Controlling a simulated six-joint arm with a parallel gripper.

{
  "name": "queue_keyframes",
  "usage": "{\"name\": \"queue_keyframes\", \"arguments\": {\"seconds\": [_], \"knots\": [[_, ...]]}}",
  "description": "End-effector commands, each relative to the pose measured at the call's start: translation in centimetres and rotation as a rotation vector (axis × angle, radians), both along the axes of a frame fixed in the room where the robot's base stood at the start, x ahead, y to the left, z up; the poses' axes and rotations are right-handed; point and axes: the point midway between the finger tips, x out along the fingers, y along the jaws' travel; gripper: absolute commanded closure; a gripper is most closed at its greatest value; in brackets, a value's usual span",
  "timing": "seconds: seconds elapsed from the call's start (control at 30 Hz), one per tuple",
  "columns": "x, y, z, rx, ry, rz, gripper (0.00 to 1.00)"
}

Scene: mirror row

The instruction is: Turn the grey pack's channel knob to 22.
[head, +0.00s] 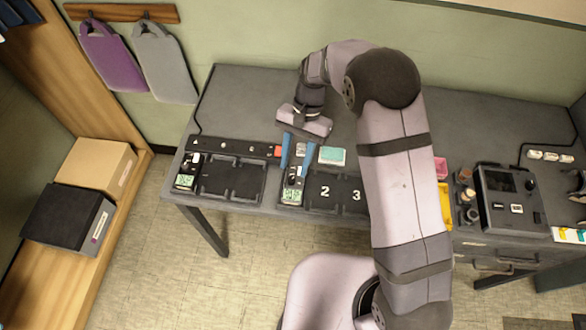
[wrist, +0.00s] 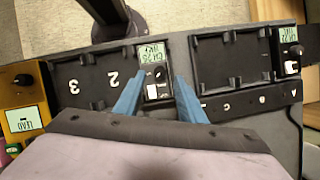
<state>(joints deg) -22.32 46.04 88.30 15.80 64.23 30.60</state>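A small dark pack (head: 291,196) with a green-lit display lies at the left end of the middle rack. In the wrist view the pack (wrist: 156,90) shows a dark knob (wrist: 159,73) below its upside-down display, which seems to read CH 28, though the digits are small. My gripper (head: 294,170) points down at this pack. In the wrist view its two blue fingers (wrist: 158,82) stand apart on either side of the knob, with gaps visible. A second pack (head: 187,178) sits in the left rack; its display (wrist: 291,34) seems to read CH 22. I cannot tell which pack is called grey.
The left rack (head: 232,182) has an empty dark bay. Numbered bays 2 and 3 (head: 325,191) are empty beside the middle pack. A teal-topped box (head: 332,155) is close to my gripper. A yellow unit (wrist: 22,118) marked LEAD and a dark console (head: 511,200) stand further right.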

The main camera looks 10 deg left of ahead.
Motion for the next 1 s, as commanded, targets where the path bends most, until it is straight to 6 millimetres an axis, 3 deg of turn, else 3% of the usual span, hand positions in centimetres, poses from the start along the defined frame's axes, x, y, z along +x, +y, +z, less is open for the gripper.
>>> {"name": "queue_keyframes", "arguments": {"seconds": [0.3, 0.67, 0.8, 1.0], "knots": [[-1.2, 0.3, -2.8, 0.000, 0.001, 0.000, 0.64], [-1.3, 0.4, -3.3, 0.000, -0.001, 0.000, 0.64], [-1.3, 0.4, -3.3, 0.000, -0.001, 0.000, 0.97], [-1.3, 0.4, -3.3, 0.000, -0.001, 0.003, 1.00]]}}
